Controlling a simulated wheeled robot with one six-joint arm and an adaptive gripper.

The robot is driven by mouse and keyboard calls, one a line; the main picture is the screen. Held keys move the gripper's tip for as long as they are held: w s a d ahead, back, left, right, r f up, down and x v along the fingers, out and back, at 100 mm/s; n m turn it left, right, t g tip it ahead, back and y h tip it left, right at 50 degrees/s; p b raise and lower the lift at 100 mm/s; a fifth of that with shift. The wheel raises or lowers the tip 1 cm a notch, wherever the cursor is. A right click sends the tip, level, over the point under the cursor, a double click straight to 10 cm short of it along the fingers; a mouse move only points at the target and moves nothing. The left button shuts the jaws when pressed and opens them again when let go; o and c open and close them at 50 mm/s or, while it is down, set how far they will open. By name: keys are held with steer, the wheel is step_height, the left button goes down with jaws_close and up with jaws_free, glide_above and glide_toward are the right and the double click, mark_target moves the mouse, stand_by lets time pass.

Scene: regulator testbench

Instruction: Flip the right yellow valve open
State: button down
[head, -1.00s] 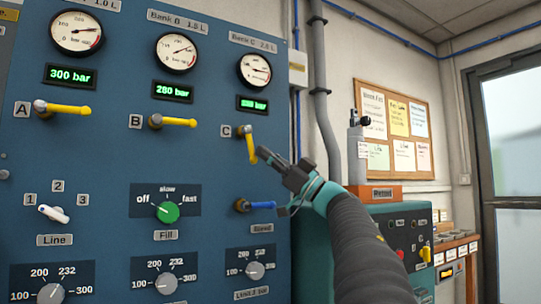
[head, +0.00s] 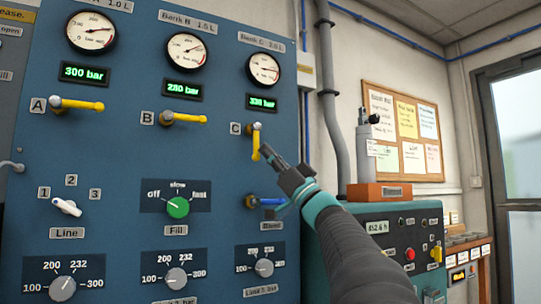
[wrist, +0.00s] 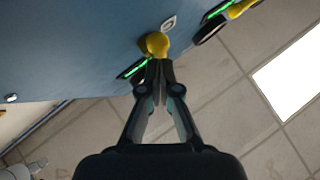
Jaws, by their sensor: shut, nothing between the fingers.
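The right yellow valve C (head: 255,146) is on the blue panel at the right in the head view. Its handle hangs down, while the handles of valve A (head: 82,104) and valve B (head: 186,118) point right. My gripper (head: 266,150) is shut and empty, with its tips at the right side of the handle of valve C. In the wrist view my gripper (wrist: 158,66) has its closed tips right at the yellow handle end (wrist: 157,43). They look touching or nearly so; I cannot tell which.
A blue valve handle (head: 268,202) sits below valve C, close to my wrist. A grey pipe (head: 331,110) runs down beside the panel. A teal cabinet (head: 378,240) with a red block (head: 378,193) on it stands to the right.

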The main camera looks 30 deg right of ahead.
steer(key=s+d+r+b+v, duration=0.1)
steer(key=r+b+v, duration=0.1)
steer(key=v, duration=1)
steer(key=shift+s+d+f, duration=0.2)
steer(key=shift+s+d, duration=0.25)
steer(key=shift+s, duration=0.05)
